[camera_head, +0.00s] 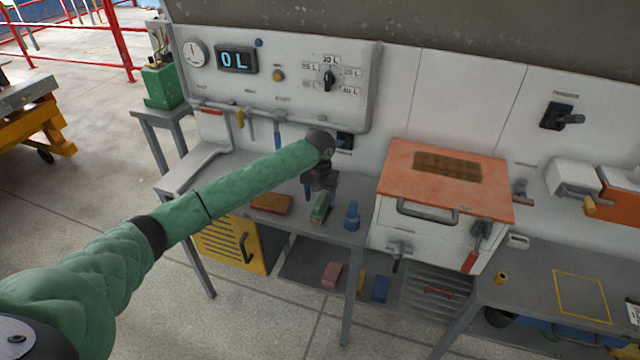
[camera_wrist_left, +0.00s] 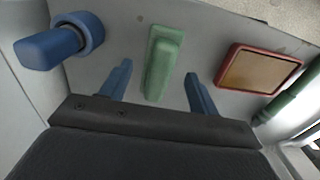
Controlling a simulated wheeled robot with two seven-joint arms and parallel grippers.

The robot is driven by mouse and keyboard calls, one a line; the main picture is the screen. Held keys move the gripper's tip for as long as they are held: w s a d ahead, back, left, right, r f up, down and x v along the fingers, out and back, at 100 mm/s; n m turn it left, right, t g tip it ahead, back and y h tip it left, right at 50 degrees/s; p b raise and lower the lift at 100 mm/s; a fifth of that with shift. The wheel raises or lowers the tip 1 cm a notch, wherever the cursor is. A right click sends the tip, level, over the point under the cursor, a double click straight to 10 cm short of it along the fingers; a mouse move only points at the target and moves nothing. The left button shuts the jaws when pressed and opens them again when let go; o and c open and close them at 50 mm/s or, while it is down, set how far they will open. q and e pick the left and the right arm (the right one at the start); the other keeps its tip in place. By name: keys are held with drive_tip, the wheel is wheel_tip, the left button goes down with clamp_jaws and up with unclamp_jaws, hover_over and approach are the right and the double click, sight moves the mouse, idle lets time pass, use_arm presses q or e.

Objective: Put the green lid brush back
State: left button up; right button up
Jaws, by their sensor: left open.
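The green lid brush (camera_head: 320,209) lies on the grey bench top between a red-rimmed tray and a blue object. In the left wrist view the brush (camera_wrist_left: 162,62) is a green block with a raised back, lined up between my two blue fingers. My left gripper (camera_head: 319,191) is open and points down close above the brush in the head view. The wrist view shows a gap on both sides of the brush (camera_wrist_left: 157,85); the fingers do not touch it. My right gripper is not in view.
The red-rimmed tray (camera_head: 272,202) lies left of the brush and the blue object (camera_head: 352,216) stands right of it. A white box with an orange lid (camera_head: 400,165) stands to the right. Tools hang on a rail (camera_head: 250,110) at the back wall. A lower shelf (camera_head: 305,268) holds coloured blocks.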

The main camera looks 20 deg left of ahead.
sight(320, 200)
use_arm(q)
wheel_tip(320, 200, up, 7)
drive_tip(key=b, duration=0.2)
drive_tip(key=shift+b, duration=0.35)
drive_tip(key=shift+r, duration=0.75)
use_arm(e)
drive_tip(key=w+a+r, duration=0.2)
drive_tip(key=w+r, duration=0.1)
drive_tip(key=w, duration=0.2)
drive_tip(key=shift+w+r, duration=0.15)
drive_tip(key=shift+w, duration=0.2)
